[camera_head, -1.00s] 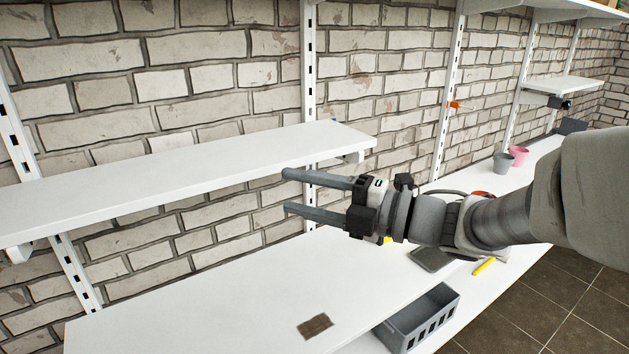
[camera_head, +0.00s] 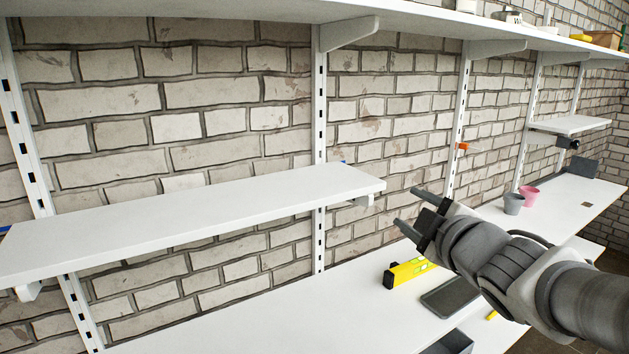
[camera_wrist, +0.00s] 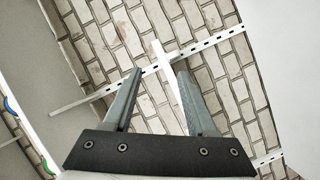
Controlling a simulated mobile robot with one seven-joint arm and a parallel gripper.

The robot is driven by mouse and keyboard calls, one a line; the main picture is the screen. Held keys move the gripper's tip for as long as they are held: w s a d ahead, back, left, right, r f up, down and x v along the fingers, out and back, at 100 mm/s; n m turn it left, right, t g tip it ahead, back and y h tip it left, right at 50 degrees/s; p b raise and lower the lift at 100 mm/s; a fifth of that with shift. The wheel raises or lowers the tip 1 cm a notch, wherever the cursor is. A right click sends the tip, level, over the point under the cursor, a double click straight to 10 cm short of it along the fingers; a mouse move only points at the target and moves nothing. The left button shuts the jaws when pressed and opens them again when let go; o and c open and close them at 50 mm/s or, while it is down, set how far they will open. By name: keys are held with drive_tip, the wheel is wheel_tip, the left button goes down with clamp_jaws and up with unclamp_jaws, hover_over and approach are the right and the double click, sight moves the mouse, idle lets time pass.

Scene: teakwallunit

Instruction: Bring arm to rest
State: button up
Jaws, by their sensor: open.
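My gripper (camera_head: 410,211) is in the right half of the head view, at the end of my arm reaching in from the lower right. Its two fingers point left and stand apart with nothing between them. It appears just right of the end of the short white shelf (camera_head: 190,218), above the long white worktop (camera_head: 330,305). In the wrist view my gripper (camera_wrist: 155,75) shows both fingers spread, with brick wall and a slotted white rail beyond them.
On the worktop are a yellow spirit level (camera_head: 410,271), a dark flat tray (camera_head: 450,296), a grey box (camera_head: 452,342), a grey cup (camera_head: 513,204) and a pink cup (camera_head: 530,195). A long upper shelf (camera_head: 250,10) with several items spans the top. The brick wall (camera_head: 240,110) is behind.

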drive_tip(key=s+a+f+m+g+h, duration=0.1)
drive_tip(key=s+f+m+g, duration=0.5)
drive_tip(key=s, duration=0.5)
drive_tip(key=s+a+f+m+g+h, duration=0.1)
drive_tip(key=s+f+m+g+h, duration=0.1)
drive_tip(key=s+f+m+g, duration=0.55)
wheel_tip(320, 180, up, 16)
drive_tip(key=s+t+p, duration=0.2)
drive_tip(key=t+p, duration=0.1)
drive_tip(key=p, duration=1.1)
drive_tip(key=shift+d+m+p, duration=0.15)
drive_tip(key=shift+m+p, duration=0.2)
